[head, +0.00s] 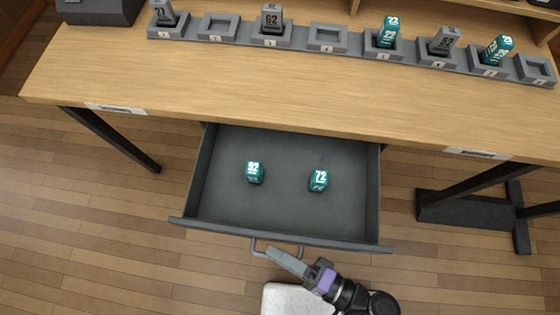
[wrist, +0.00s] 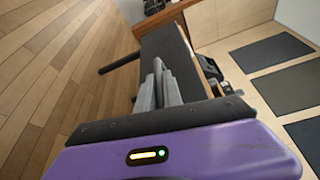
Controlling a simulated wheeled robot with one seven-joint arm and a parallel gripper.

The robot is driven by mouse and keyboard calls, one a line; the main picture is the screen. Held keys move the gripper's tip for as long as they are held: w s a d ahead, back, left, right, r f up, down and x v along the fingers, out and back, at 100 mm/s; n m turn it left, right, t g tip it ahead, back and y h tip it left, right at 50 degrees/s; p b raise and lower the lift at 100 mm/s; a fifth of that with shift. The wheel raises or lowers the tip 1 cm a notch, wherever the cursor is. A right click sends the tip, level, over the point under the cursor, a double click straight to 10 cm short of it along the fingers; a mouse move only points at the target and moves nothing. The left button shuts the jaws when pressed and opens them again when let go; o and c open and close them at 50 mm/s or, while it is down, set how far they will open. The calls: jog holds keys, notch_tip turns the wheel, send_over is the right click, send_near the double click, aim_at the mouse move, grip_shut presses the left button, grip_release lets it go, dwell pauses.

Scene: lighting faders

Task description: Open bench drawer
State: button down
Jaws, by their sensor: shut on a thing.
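The bench drawer (head: 220,213) is pulled out from under the wooden bench (head: 240,100), and its grey inside is in plain view. Two teal numbered blocks stand in it, one marked 92 (head: 254,172) on the left and one marked 72 (head: 319,180) on the right. The drawer's handle (head: 258,246) is a bar on the front panel. My gripper (head: 278,252) is at this handle, with its fingers shut on it.
A row of grey numbered trays (head: 219,27) lines the back of the bench top, several holding grey or teal blocks. Dark bench legs (head: 118,140) stand left and right of the drawer. The wooden floor (head: 90,230) left of the drawer is clear.

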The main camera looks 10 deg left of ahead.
jog(key=shift+s, duration=0.35)
jog(key=c, duration=1.5)
grip_release()
jog(key=v, duration=0.7)
jog(key=shift+d, duration=0.4)
jog(key=shift+s, duration=0.1)
